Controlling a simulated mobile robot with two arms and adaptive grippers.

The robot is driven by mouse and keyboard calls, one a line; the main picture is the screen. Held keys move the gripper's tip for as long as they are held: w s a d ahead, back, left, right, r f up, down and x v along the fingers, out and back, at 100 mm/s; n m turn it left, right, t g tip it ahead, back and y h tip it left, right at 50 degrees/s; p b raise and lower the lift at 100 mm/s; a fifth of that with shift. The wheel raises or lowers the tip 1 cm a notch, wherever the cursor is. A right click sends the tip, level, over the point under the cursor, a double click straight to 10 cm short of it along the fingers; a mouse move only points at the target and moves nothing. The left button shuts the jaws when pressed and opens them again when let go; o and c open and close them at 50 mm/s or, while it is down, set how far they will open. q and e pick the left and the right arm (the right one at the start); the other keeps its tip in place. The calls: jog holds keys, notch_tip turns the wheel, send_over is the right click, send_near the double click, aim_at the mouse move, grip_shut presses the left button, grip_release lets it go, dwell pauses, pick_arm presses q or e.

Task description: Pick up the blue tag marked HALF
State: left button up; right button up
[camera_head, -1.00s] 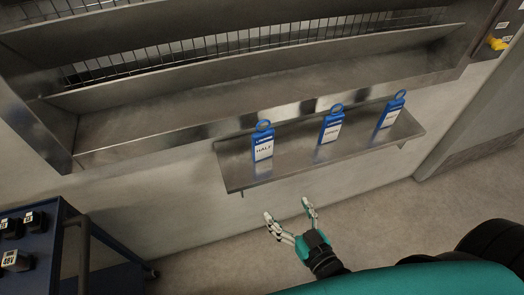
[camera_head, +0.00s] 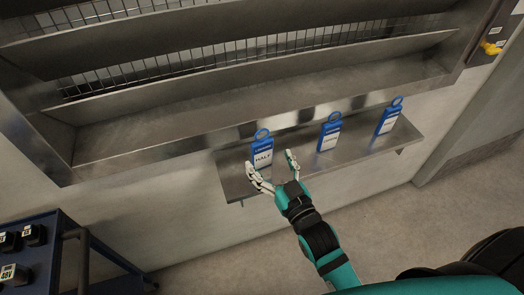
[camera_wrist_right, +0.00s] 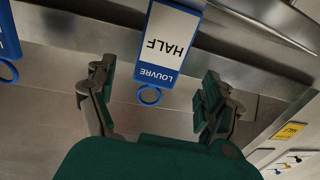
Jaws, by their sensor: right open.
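The blue tag marked HALF (camera_head: 263,153) stands upright on a narrow metal shelf (camera_head: 236,182), leftmost of three blue tags, with a ring at its top. My right gripper (camera_head: 271,163) is open and empty at the shelf's front side, just before the tag. In the wrist view its fingers (camera_wrist_right: 153,95) are spread to either side of the tag's ring end; I see no contact. My left gripper is not in view.
A middle blue tag (camera_head: 330,132) and a right blue tag (camera_head: 389,117) stand on the same shelf. A large louvred metal frame (camera_head: 200,107) is above it on the wall. A dark blue cart (camera_head: 62,228) with black batteries is at lower left.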

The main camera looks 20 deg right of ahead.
aim_at(263, 151)
jog(key=w, duration=0.3)
jog(key=w+p, duration=0.1)
jog(key=w, duration=0.1)
jog(key=shift+w+a+f, duration=0.1)
jog(key=shift+w+a, duration=0.1)
jog(key=shift+a, duration=0.15)
jog(key=c, duration=1.2)
jog(key=shift+o, duration=0.2)
